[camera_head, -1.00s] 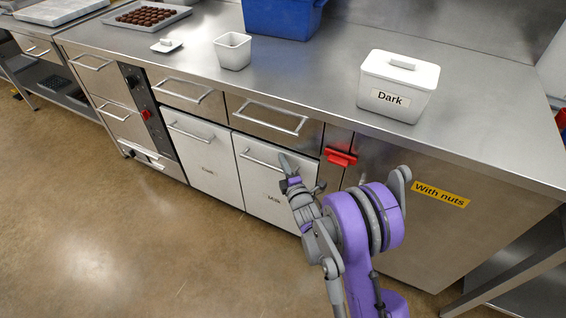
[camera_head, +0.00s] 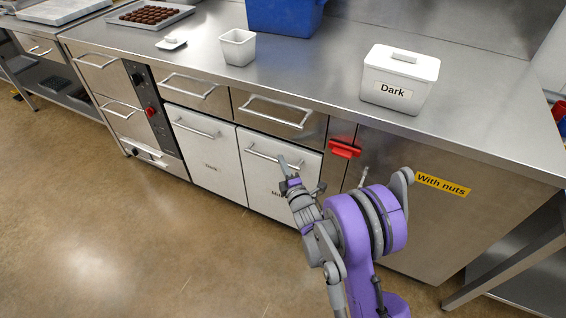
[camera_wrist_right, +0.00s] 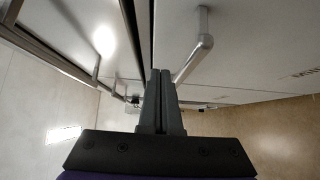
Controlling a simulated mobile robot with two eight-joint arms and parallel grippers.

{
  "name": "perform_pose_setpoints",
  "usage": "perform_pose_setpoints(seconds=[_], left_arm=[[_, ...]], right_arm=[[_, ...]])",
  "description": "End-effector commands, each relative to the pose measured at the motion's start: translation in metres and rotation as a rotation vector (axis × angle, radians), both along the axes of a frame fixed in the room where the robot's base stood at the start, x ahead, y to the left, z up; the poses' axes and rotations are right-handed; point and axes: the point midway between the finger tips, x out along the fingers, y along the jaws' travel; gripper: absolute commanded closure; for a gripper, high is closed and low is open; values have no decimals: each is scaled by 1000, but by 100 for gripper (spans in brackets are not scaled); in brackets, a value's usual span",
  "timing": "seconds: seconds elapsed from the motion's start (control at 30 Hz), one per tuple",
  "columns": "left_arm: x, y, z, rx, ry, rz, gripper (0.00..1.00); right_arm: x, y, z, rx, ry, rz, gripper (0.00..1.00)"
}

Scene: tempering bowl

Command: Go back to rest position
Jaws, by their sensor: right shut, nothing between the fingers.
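My right gripper (camera_head: 284,163) is in the head view in front of the white cabinet doors, below the counter's front edge, with my purple arm behind it. In the right wrist view its two fingers (camera_wrist_right: 161,75) are together with nothing between them. A bar handle (camera_wrist_right: 204,42) of a cabinet door shows close to the fingertips in that view; I cannot tell whether they touch. My left gripper is not in either view.
The steel counter (camera_head: 310,70) holds a white lidded box marked Dark (camera_head: 400,80), an open white tub (camera_head: 238,48), a small white lid (camera_head: 171,43), a blue bin (camera_head: 285,14) and a tray of chocolates (camera_head: 186,10). Floor (camera_head: 100,240) is clear at the left.

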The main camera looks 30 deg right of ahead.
Motion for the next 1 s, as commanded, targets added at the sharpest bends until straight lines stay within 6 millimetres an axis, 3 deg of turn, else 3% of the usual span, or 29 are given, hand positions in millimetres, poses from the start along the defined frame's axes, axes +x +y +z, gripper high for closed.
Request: perform_pose_setpoints(seconds=[0.03,0.2,0.4,0.83,1.0], left_arm=[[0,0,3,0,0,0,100],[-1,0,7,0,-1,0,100],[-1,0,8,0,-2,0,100],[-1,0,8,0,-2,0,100],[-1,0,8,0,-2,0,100]], right_arm=[[-16,2,1,-1,0,0,100],[-56,7,1,-1,0,0,100],[-88,12,0,-1,0,1,100],[-99,14,1,9,6,0,100],[-101,17,9,148,83,-27,100]])
